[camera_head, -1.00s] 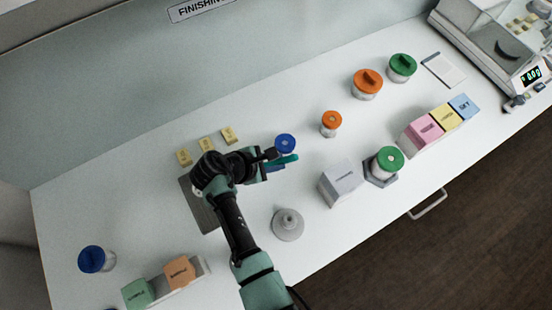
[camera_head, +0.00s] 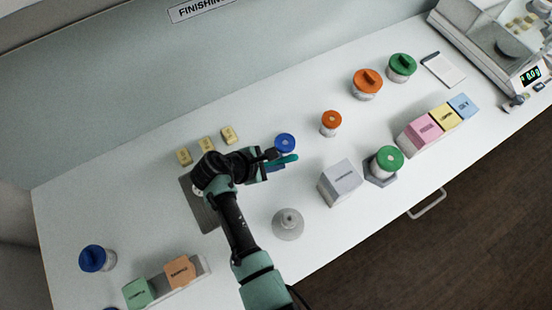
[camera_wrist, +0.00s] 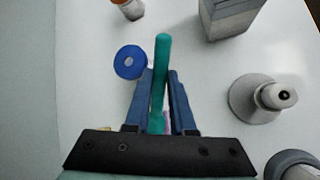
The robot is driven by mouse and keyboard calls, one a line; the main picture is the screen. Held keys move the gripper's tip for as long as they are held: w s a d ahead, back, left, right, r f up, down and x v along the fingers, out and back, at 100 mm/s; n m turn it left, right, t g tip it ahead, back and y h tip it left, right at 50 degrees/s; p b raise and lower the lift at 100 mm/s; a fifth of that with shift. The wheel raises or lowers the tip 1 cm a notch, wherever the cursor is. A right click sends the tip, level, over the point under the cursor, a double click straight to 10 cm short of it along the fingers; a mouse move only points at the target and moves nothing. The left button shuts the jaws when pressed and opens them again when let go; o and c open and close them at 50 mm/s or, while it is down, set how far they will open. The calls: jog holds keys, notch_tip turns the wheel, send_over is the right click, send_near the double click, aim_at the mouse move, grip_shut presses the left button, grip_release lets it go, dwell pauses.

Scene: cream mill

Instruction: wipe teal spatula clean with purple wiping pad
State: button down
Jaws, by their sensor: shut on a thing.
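The teal spatula (camera_wrist: 161,75) is held between the two blue fingers of my gripper (camera_wrist: 160,85). Its rounded end points away from my wrist, beyond the fingertips. In the head view the spatula (camera_head: 285,160) sticks out to the right of my gripper (camera_head: 270,164), just in front of a blue-lidded jar. Its other end is hidden between the fingers and my wrist. A small pinkish-purple patch (camera_wrist: 167,122) shows low between the fingers in the wrist view. I cannot tell whether it is the purple wiping pad. No pad is clearly visible in the head view.
A grey cone-shaped piece (camera_head: 288,224), a grey box (camera_head: 341,182) and an orange-lidded jar (camera_head: 331,122) are nearby. A dark mat (camera_head: 205,216) lies under my arm. The front right counter edge is open.

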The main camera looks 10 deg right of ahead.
jog(key=shift+d, duration=0.1)
jog(key=shift+s+d+p, duration=0.2)
jog(key=shift+d+p, duration=0.35)
jog(key=shift+d, duration=0.1)
jog(key=shift+w+a, duration=0.2)
jog(key=shift+a, duration=0.6)
jog(key=shift+s+d+p, duration=0.2)
jog(key=shift+d+p, duration=0.2)
jog(key=shift+d, duration=0.4)
jog(key=shift+a, duration=0.1)
jog(key=shift+w+a, duration=0.15)
jog(key=shift+a, duration=0.55)
jog(key=shift+d, duration=0.1)
